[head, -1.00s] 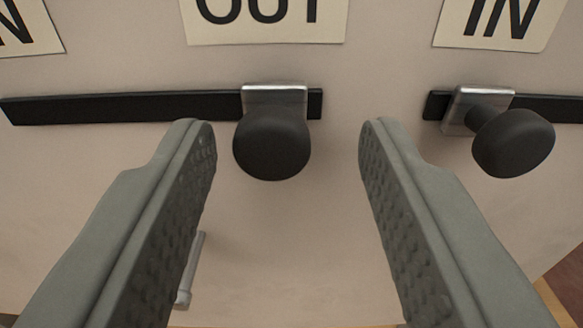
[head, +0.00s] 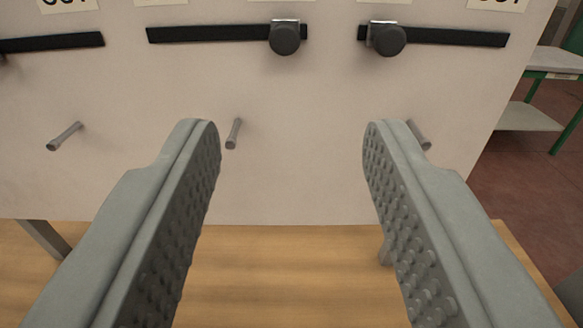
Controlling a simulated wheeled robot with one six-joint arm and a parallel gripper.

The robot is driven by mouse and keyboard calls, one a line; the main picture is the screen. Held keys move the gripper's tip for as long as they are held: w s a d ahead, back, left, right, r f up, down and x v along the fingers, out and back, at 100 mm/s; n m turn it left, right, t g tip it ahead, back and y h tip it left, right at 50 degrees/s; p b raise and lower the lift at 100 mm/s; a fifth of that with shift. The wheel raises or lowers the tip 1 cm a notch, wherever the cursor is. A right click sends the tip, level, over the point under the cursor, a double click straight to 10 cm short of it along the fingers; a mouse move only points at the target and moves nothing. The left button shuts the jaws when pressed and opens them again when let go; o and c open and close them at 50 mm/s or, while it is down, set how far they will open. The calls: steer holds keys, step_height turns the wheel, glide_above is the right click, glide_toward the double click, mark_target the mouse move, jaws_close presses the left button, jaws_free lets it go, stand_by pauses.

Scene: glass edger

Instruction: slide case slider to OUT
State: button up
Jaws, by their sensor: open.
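My gripper (head: 290,125) is open and empty, its fingers spread in front of the panel below the slider tracks. The middle slider's black knob (head: 286,40) sits at the right end of its dark track (head: 205,34), above the gap between my fingertips and apart from them. The right slider's knob (head: 388,41) sits at the left end of its track (head: 460,38). A left track (head: 60,42) runs off the left edge, with only a bit of its knob showing. Labels are cut by the top edge; two OUT labels (head: 69,4) (head: 497,4) partly read. No name marks the case slider.
Several small grey levers stick out of the panel (head: 300,190) below the tracks: left (head: 65,137), middle (head: 233,134) and right, partly behind my finger (head: 420,135). A wooden tabletop (head: 290,265) lies below. A green-legged table (head: 530,116) stands at the right.

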steer(key=shift+s, duration=0.95)
steer(key=s+f, duration=1.9)
steer(key=f, duration=0.4)
steer(key=shift+s+f+g, duration=0.2)
steer(key=shift+f+g, duration=0.1)
steer(key=shift+f, duration=0.1)
stand_by(0.5)
steer(key=shift+c, duration=0.8)
steer(key=shift+d, duration=0.1)
